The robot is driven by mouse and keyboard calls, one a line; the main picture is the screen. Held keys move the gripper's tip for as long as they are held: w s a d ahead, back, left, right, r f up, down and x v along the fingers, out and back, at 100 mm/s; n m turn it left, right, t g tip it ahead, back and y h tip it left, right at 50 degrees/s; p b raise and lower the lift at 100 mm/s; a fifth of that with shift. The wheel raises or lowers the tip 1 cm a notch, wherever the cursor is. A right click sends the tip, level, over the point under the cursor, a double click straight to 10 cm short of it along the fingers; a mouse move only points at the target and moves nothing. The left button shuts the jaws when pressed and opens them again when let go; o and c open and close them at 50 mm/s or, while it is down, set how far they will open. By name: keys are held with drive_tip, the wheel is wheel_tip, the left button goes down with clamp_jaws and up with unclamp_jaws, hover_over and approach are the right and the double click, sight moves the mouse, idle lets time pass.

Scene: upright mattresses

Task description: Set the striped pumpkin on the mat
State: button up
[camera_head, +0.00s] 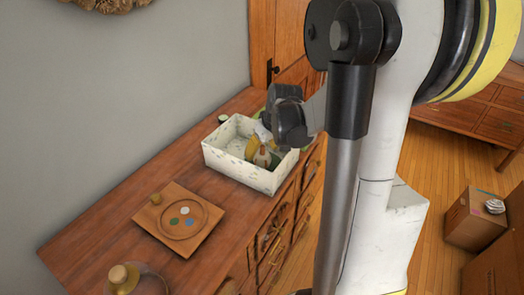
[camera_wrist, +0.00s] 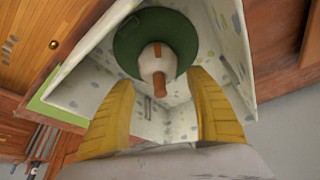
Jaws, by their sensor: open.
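A small pale object with a brown-orange stem-like part (camera_wrist: 158,68), likely the striped pumpkin, sits on or in a dark green round piece (camera_wrist: 126,45) inside the white spotted box (camera_head: 222,162). Stripes are not clear. My gripper (camera_wrist: 160,82) is open, its yellow fingers to either side of the stem-like part and apart from it. In the head view my gripper (camera_head: 257,150) reaches down into the box, and the fingers partly hide its contents. A green flat edge (camera_wrist: 50,108), perhaps the mat, shows beside the box in the wrist view.
The box stands on a long wooden dresser (camera_head: 110,222). A square brown board (camera_head: 150,222) with a round recess holds several coloured discs, with a small knob-like item at its corner. A glass-like dome (camera_head: 125,278) stands at the front. The grey wall borders the dresser's left side.

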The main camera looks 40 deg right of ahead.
drive_tip(key=shift+r+p, duration=3.4)
drive_tip(key=shift+r, duration=1.35)
drive_tip(key=s+a+t+b, duration=0.1)
drive_tip(key=s+a+b, duration=0.2)
drive_tip(key=a, duration=0.5)
drive_tip(key=s+a+f+n+t+b, duration=0.1)
drive_tip(key=s+a+b, duration=0.3)
drive_tip(key=s+a, duration=0.2)
drive_tip(key=s+a+f+b, duration=0.1)
drive_tip(key=s+a+b, duration=0.2)
drive_tip(key=a, duration=0.7)
drive_tip(key=shift+s+t+y, duration=0.3)
drive_tip(key=shift+s+t, duration=0.1)
drive_tip(key=shift+s, duration=0.45)
